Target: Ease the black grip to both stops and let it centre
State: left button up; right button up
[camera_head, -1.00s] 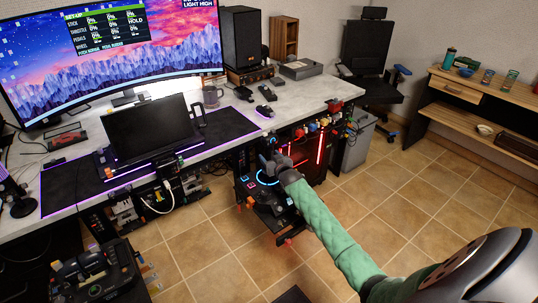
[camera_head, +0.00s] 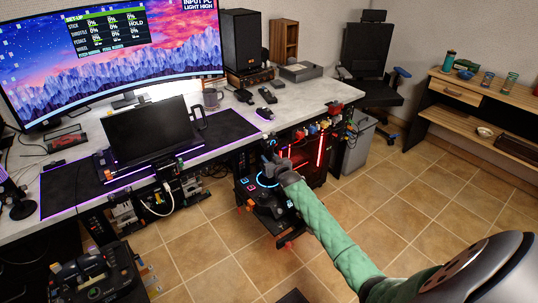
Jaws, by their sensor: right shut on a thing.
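My right arm, in a green quilted sleeve, reaches in from the lower right to a dark control unit (camera_head: 270,203) with blue-lit rings, low beside the desk. My right gripper (camera_head: 272,165) is small and dark at the end of the sleeve. It is shut on the black grip at the top of this unit. The fingers and wrist cover most of the grip, so its exact tilt is hard to tell. My left gripper is not in view.
The desk (camera_head: 310,93) carries a wide curved monitor (camera_head: 120,65), a laptop-like screen (camera_head: 147,132) and a speaker (camera_head: 242,40). Another black control unit (camera_head: 95,275) stands at the lower left. A grey bin (camera_head: 357,145) stands behind the red-lit case. The tiled floor (camera_head: 430,205) at right is clear.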

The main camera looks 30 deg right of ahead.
jog(key=shift+w+r+p, duration=0.2)
jog(key=shift+p, duration=0.3)
jog(key=shift+w+a+g+p, duration=0.1)
jog(key=shift+w+g+p, duration=0.5)
jog(key=shift+p, duration=0.35)
jog(key=shift+w+f+g+p, duration=0.25)
jog(key=shift+g+p, duration=0.05)
